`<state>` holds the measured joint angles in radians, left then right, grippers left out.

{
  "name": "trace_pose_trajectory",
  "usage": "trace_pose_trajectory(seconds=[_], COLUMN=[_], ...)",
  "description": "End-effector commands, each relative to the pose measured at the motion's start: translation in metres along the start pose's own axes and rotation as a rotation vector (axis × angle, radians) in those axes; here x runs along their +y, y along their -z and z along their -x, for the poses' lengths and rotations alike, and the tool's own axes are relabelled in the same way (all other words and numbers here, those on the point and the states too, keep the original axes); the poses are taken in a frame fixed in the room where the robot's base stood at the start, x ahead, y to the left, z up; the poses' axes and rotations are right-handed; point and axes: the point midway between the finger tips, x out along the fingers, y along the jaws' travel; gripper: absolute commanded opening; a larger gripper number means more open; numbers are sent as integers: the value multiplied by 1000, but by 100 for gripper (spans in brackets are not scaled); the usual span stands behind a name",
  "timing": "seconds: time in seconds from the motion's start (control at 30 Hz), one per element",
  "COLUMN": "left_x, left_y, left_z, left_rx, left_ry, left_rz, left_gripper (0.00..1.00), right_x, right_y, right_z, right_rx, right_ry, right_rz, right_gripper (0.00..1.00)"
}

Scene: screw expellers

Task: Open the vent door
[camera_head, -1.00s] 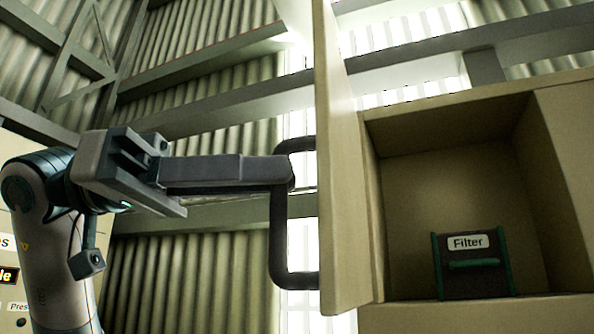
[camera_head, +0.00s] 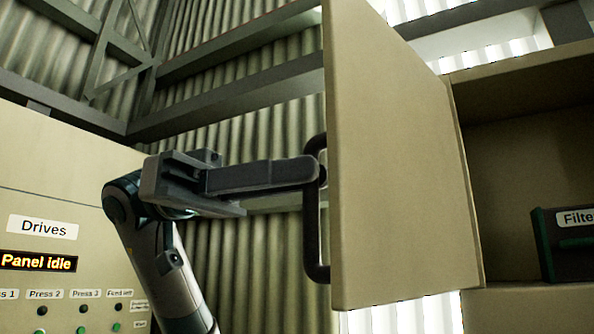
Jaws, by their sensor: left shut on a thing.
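The vent door (camera_head: 395,170) is a beige panel standing open, hinged on its right side at the edge of a box-like recess (camera_head: 515,190). Its dark bar handle (camera_head: 311,225) is on the door's left side. My left gripper (camera_head: 312,170) reaches in from the left, with its long fingers shut on the upper part of the handle. Inside the recess, a dark box with green edges labelled "Filter" (camera_head: 568,245) shows at the right, cut by the picture edge. My right gripper is not in view.
A beige control panel (camera_head: 60,200) at the left carries a "Drives" label, a lit "Panel idle" display and several press buttons. Grey steel beams (camera_head: 240,100) and corrugated walls stand behind. The space left of the door holds my left arm.

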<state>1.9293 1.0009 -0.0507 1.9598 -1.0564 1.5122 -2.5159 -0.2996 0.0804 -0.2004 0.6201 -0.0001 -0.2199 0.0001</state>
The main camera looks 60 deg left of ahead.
Motion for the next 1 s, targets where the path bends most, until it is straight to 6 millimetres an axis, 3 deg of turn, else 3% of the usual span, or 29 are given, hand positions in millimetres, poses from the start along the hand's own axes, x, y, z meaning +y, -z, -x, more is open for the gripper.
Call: trace_pose_trajectory(seconds=[0.2, 0.23, 0.3, 0.77, 1.0], left_x=[-2, -2, -1, -1, -1], left_y=[2, 2, 2, 0, 0], left_z=[0, 0, 0, 0, 14], left_rx=[3, 3, 3, 1, 3], left_ry=[2, 2, 2, 1, 1], left_rz=[3, 3, 2, 1, 2], left_gripper=[0, 17, 31, 31, 31], right_x=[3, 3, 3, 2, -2], right_y=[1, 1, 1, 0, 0], right_z=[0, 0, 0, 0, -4], right_rx=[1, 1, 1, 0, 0], right_ry=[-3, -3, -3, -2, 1], right_rz=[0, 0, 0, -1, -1], right_gripper=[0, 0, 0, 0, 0])
